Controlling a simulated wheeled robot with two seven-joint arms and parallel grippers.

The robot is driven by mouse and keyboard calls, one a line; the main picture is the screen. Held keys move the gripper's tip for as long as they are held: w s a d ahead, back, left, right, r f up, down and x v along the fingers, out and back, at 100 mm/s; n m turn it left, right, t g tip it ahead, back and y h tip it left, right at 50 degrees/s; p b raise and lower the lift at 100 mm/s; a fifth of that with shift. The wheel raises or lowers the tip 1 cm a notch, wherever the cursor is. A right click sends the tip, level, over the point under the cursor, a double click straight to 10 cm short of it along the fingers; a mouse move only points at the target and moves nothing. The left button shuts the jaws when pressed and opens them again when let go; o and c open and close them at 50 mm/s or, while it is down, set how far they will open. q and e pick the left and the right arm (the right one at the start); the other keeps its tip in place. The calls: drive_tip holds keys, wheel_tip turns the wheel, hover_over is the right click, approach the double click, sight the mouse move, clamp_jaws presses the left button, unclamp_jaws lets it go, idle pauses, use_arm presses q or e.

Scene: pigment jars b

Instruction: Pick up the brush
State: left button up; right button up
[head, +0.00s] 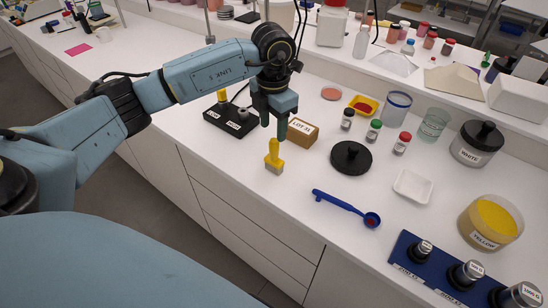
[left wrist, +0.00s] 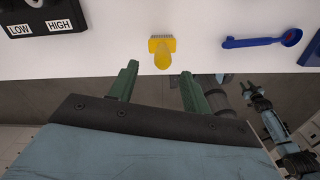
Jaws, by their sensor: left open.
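The brush (head: 273,157) has a yellow handle and a pale bristle block. It stands on the white counter near the front edge, handle up. My left gripper (head: 274,124) is above it in the head view, open and empty, fingers pointing down. In the left wrist view the brush (left wrist: 161,46) lies just beyond the gap between the two green fingertips (left wrist: 159,69), roughly centred on it. The fingers do not appear to touch it.
A LOT 31 box (head: 303,133) stands just right of the gripper. A black LOW/HIGH block (head: 231,122) is to the left. A blue spoon (head: 345,206), black lid (head: 351,157) and small jars (head: 374,131) are to the right.

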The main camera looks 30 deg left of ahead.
sight(274, 139)
use_arm(q)
drive_tip(key=f, duration=0.3)
drive_tip(key=f+p, duration=0.1)
drive_tip(key=f, duration=0.2)
drive_tip(key=shift+s+d+f, duration=0.1)
drive_tip(key=shift+d+f, duration=0.1)
drive_tip(key=shift+f, duration=0.05)
clamp_jaws()
